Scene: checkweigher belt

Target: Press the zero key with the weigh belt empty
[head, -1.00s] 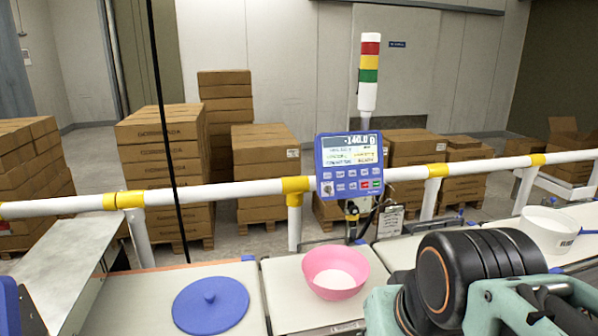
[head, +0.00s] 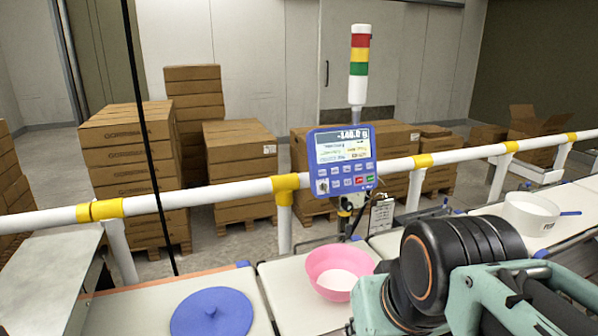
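The blue weigh terminal (head: 342,161) is mounted at the white rail below the signal tower. Its lit screen (head: 344,146) shows a negative reading that looks like -140.0, though the digits are blurred. Small keys (head: 345,181) sit in rows under the screen, and I cannot read which is the zero key. The belt section in front of the terminal, apparently the weigh belt (head: 283,282), is not empty. A pink bowl (head: 340,270) with something white inside stands on it. My arm links fill the lower right and overlap this area. My gripper's fingers do not show.
A white tub (head: 541,213) with a blue handle stands on the right belt. The white and yellow rail (head: 235,192) runs across behind the belts. Stacked cartons (head: 130,140) stand beyond it.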

